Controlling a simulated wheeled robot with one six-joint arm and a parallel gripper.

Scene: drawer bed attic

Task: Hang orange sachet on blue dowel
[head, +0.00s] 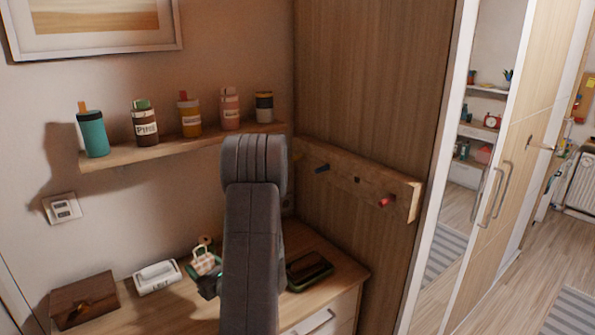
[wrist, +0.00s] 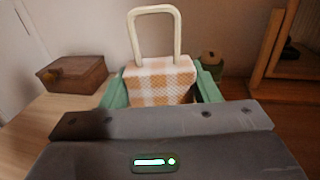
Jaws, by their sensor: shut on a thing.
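The orange sachet (wrist: 160,82), orange-and-white checked with a stiff cream loop on top, is upright between the green fingers of my gripper (wrist: 161,92) in the wrist view. In the head view the sachet (head: 205,263) shows just left of my arm, with my gripper (head: 208,284) shut on it low over the desk. The blue dowel (head: 322,169), dark blue, sticks out near the left end of a wooden board (head: 345,178) on the wood panel. It is up and to the right of the sachet, well apart from it.
A red peg (head: 386,201) and a small dark spot (head: 357,180) are also on the board. On the desk are a brown box (head: 85,300), a white container (head: 157,277) and a dark tray (head: 311,268). A shelf (head: 180,148) with several bottles is above.

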